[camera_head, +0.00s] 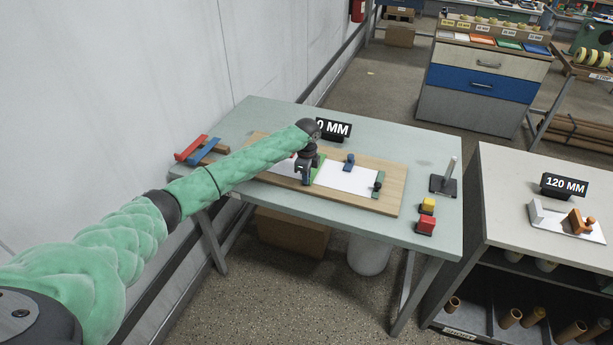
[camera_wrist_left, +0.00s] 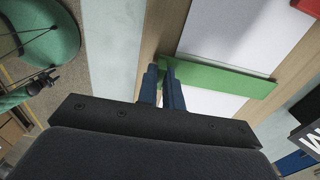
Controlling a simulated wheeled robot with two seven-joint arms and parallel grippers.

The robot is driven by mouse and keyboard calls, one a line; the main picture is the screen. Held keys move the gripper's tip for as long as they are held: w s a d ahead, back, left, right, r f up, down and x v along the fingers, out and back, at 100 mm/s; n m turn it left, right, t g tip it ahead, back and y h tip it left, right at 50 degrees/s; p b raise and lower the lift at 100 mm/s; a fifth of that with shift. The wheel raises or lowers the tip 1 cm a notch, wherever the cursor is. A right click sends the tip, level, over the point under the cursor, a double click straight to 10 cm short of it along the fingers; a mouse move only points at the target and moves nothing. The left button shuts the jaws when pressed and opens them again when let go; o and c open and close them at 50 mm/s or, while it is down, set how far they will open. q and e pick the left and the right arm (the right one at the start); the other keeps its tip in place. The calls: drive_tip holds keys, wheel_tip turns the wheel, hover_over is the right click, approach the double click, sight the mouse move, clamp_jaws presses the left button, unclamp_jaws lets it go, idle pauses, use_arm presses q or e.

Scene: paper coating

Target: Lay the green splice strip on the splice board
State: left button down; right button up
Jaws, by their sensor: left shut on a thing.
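The splice board (camera_head: 393,200) is a wooden panel on the pale green table, with white paper on it. The green splice strip (camera_head: 318,169) crosses the board between two white areas. In the left wrist view the strip (camera_wrist_left: 220,80) spans the white paper (camera_wrist_left: 220,38), and its near end is between my fingers. My left gripper (camera_head: 304,176) points down over the board and is shut on that end; its fingers also show in the wrist view (camera_wrist_left: 164,80). I cannot tell whether the strip touches the paper or hangs just above. My right gripper is not in view.
A blue block (camera_head: 349,161) and a dark green piece (camera_head: 378,183) stand on the board's right part. Red and blue bars (camera_head: 201,150) lie at the table's left. A spindle stand (camera_head: 444,184), a yellow block (camera_head: 428,206) and a red block (camera_head: 426,225) are at the right edge.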

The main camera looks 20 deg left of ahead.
use_arm(q)
drive_tip(key=shift+f, duration=0.1)
drive_tip(key=c, duration=1.7)
unclamp_jaws()
drive_tip(key=shift+o, duration=1.1)
drive_tip(key=shift+r+b, duration=0.25)
drive_tip(key=shift+b, duration=0.05)
drive_tip(key=shift+r, duration=0.45)
wheel_tip(320, 180, up, 5)
drive_tip(key=b, duration=0.2)
drive_tip(key=shift+w+f+b, duration=0.1)
drive_tip(key=shift+f+b, duration=0.05)
drive_tip(key=shift+b, duration=0.15)
drive_tip(key=shift+r, duration=0.8)
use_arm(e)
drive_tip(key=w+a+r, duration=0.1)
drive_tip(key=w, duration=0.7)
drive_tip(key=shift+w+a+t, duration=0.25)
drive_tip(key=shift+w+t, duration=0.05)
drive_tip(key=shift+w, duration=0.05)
